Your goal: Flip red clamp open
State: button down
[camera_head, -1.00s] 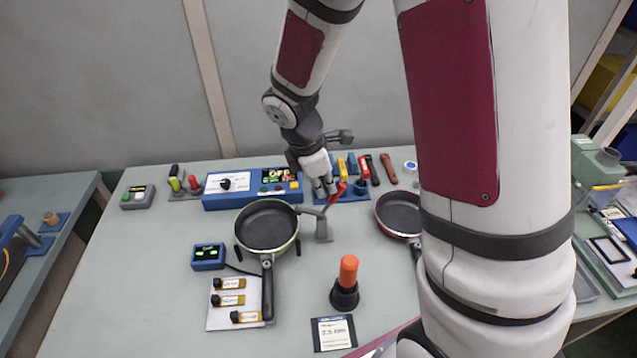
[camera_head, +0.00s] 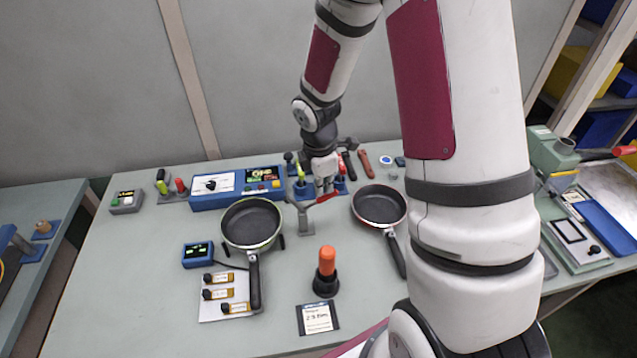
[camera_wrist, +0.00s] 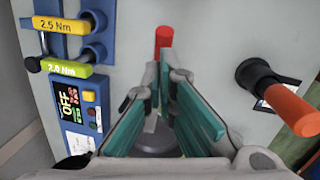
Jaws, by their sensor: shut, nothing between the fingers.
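The red clamp has a grey metal stand (camera_head: 304,224) just right of the left pan (camera_head: 251,223). Its red handle (camera_head: 327,198) lies low and nearly level, pointing right. In the wrist view the handle's red grip (camera_wrist: 164,38) shows beyond the fingertips. My gripper (camera_head: 326,190) is at the handle, just behind and above it; I cannot tell whether they touch. It also shows in the wrist view (camera_wrist: 165,80), with teal finger pads and nothing held. Part of the clamp's linkage is hidden behind the fingers.
A blue control box (camera_head: 236,188) and tool holders stand behind. A second pan (camera_head: 379,204) is close on the right. An orange-topped tool (camera_head: 327,268) stands in front. The table's front left is clear.

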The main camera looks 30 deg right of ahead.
jog(key=shift+s+d+f, duration=0.1)
jog(key=shift+d+f, duration=0.1)
jog(key=shift+d, duration=0.1)
jog(key=shift+r, duration=0.1)
dwell(0.4)
jog(key=shift+a+r+p, duration=0.2)
jog(key=shift+r+p, duration=0.05)
jog(key=shift+p, duration=0.1)
notch_tip(320, 180, up, 12)
jog(key=s+p, duration=0.2)
jog(key=shift+s+d, duration=0.15)
jog(key=shift+d, duration=0.05)
jog(key=shift+r, duration=0.1)
